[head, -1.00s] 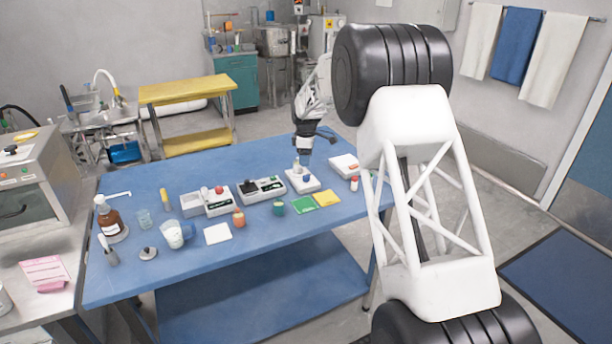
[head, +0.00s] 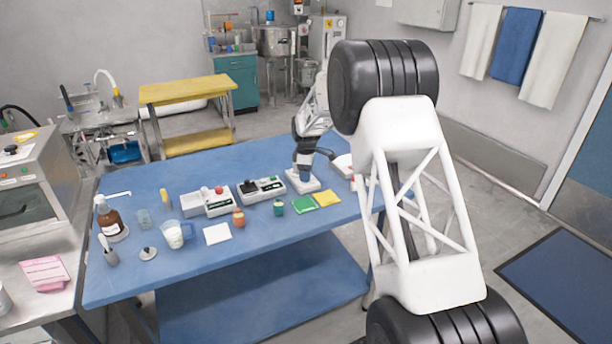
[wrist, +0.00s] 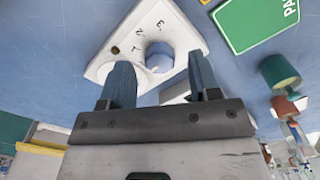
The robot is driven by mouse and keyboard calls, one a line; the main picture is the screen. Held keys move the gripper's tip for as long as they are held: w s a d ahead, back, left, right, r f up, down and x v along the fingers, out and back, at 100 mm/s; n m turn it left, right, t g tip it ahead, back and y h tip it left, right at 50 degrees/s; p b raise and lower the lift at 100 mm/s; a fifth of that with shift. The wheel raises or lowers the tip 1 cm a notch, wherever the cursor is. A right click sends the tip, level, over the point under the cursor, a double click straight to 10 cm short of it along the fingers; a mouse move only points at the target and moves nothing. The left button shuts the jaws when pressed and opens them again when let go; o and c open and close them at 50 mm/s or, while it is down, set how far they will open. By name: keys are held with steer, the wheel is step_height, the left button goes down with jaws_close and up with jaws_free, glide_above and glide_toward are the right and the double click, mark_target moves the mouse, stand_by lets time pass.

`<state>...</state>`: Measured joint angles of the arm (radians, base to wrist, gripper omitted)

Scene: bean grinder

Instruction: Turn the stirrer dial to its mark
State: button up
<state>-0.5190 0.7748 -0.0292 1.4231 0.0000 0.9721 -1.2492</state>
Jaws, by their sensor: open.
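The white stirrer (head: 292,183) stands on the blue table near its right end, largely covered by my gripper in the head view. In the wrist view the stirrer's white plate (wrist: 183,30) carries printed numerals and a small brown spot. Its round grey-blue dial (wrist: 158,55) shows beyond and between my fingertips. My gripper (wrist: 162,75) is open, one finger at each side of the dial in the picture; I cannot tell whether they touch it. In the head view my gripper (head: 304,174) is low over the stirrer. The dial's pointer is not clear.
Left of the stirrer stands a black-and-white control box (head: 261,189). In front lie a green card (head: 305,203) and a yellow card (head: 327,197), with a green cup (head: 279,208) beside them. A white box (head: 342,162) stands close behind on the right.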

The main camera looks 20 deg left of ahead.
steer(key=shift+f, duration=0.6)
steer(key=shift+c, duration=0.3)
steer(key=c, duration=0.9)
steer(key=shift+o, duration=0.2)
